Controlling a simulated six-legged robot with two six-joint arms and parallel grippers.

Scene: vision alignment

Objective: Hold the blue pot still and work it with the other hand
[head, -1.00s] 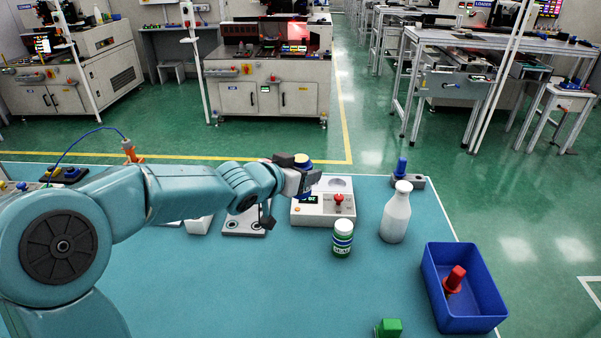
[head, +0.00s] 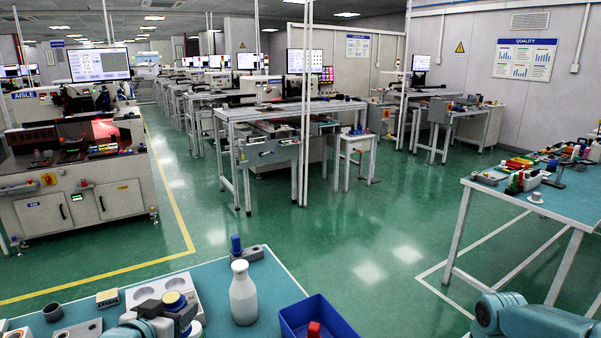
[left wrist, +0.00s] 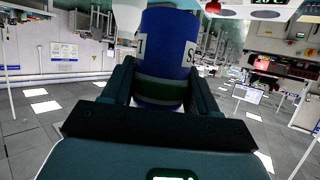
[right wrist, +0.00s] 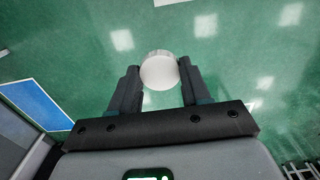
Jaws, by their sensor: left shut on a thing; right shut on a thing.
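The blue pot (left wrist: 165,50) fills the middle of the left wrist view, with white label patches and a dark green band. The fingers of my left gripper (left wrist: 160,72) are closed on its two sides. In the head view the pot's yellow top (head: 174,298) shows at the lower left beside my left gripper (head: 170,313). In the right wrist view my right gripper (right wrist: 158,74) is shut on a white round piece (right wrist: 160,69), seen end-on over green floor. I cannot tell what this piece belongs to. My right gripper is outside the head view.
A white bottle (head: 243,296) stands on the teal table right of the pot. A blue bin (head: 337,318) holds a red piece (head: 314,329). A white box with round recesses (head: 145,290) and a blue peg (head: 236,243) are behind. Another table (head: 545,203) stands far right.

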